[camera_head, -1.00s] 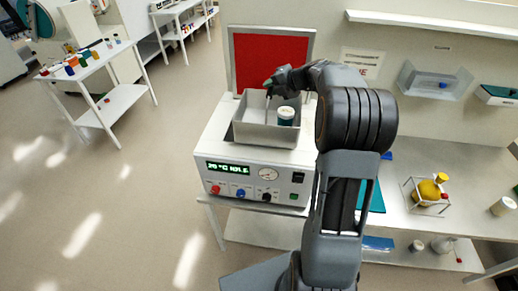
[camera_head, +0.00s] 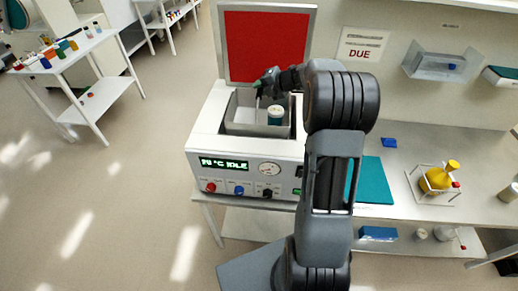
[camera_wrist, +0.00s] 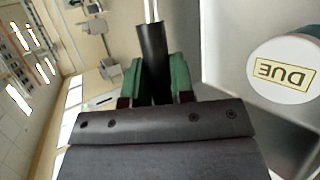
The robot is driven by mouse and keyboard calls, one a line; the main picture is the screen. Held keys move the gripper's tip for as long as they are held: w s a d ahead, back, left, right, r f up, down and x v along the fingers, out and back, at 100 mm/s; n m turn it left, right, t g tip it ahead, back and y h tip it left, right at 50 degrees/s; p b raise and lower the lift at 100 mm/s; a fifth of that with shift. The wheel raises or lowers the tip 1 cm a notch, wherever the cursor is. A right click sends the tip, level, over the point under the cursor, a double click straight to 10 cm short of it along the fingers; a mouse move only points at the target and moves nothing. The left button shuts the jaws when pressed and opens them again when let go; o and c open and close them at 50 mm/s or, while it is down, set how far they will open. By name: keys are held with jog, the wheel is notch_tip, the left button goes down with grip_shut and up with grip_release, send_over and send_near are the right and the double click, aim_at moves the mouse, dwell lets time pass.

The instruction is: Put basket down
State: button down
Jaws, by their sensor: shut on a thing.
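A grey metal basket (camera_head: 248,129) sits low at the top opening of a white bath unit (camera_head: 222,155) in the head view. A jar (camera_head: 275,115) with a dark teal body and white lid stands inside it. In the wrist view, the jar's lid (camera_wrist: 283,68) carries a label reading DUE. My gripper (camera_head: 262,88) is above the basket's left part. The wrist view shows its green-padded fingers (camera_wrist: 155,80) shut on the basket's black handle (camera_wrist: 152,50), from which metal rods run on. Whether the basket touches the bath's floor is hidden.
The bath's red-faced lid (camera_head: 267,45) stands open behind. To the right, the bench holds a teal mat (camera_head: 372,180) and a yellow flask (camera_head: 440,176) in a wire frame. A side table (camera_head: 75,60) stands at left.

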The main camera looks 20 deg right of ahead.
aim_at(261, 123)
jog(key=f+b, duration=0.1)
jog(key=f, duration=0.5)
jog(key=f+b, duration=0.1)
jog(key=f, duration=0.6)
jog(key=shift+w+f, duration=0.2)
jog(key=shift+f, duration=0.2)
jog(key=c, duration=1)
grip_release()
